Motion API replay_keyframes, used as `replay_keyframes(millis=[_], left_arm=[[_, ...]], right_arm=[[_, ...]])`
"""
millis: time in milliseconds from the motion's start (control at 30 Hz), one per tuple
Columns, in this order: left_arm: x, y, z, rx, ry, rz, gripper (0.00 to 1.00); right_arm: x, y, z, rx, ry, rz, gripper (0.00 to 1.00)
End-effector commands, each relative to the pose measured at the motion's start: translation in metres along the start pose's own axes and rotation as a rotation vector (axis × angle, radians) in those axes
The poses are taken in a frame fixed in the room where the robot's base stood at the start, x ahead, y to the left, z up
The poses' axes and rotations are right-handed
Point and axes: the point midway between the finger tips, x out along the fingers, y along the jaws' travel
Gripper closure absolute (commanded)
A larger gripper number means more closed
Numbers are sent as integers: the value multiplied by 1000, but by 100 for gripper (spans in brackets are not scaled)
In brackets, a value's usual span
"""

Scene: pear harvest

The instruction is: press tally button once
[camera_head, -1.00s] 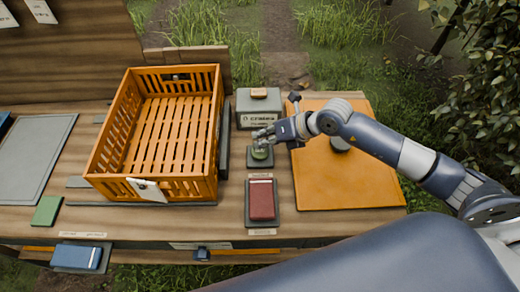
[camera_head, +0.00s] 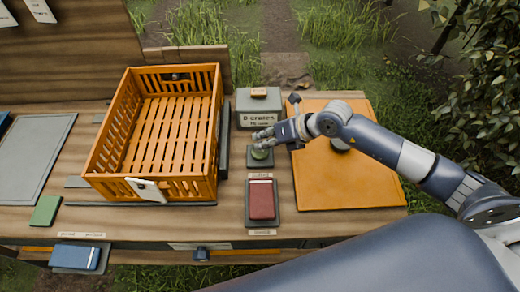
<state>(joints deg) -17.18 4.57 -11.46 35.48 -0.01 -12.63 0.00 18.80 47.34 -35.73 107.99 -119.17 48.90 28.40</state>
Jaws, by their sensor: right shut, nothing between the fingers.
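A round green button (camera_head: 261,154) sits on a small dark square base right of the orange crate. My right gripper (camera_head: 262,138) reaches in from the right, its fingers closed and empty. Its fingertips are over the far edge of the green button and hide part of it. I cannot tell if they touch it. My left gripper is not in view.
The empty slatted orange crate (camera_head: 92,165) stands to the left. A red block (camera_head: 262,200) on a dark plate lies in front of the button. An orange-tan board (camera_head: 345,185) lies under my right forearm. A grey tray (camera_head: 35,150) is at far left.

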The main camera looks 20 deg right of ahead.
Motion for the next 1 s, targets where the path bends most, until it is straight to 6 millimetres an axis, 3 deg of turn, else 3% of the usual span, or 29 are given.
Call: replay_keyframes(millis=[1000], left_arm=[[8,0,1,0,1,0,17]], right_arm=[[8,-6,-6,1,1,0,100]])
